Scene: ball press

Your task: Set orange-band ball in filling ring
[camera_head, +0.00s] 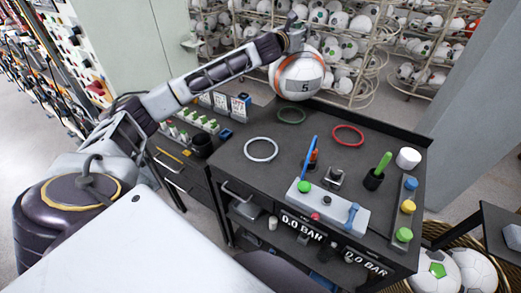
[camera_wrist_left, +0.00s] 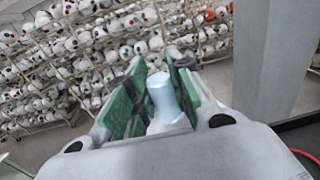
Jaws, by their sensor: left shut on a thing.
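The white orange-band ball (camera_head: 299,75), marked 5, is right below my left gripper (camera_head: 293,38), over the back edge of the dark workbench. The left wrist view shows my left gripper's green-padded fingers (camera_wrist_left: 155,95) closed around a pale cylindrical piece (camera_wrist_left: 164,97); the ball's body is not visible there. A white ring (camera_head: 261,150), a green ring (camera_head: 291,114) and a red ring (camera_head: 348,136) lie on the bench. All three look empty. Which one is the filling ring, I cannot tell. My right gripper is not in view.
The bench (camera_head: 235,172) holds a grey control box (camera_head: 328,206) with a blue lever, a green-handled tool in a black cup (camera_head: 375,178), a white cylinder (camera_head: 408,158) and a strip of coloured knobs (camera_head: 405,210). A basket of balls (camera_head: 465,272) stands at lower right. Ball racks stand behind.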

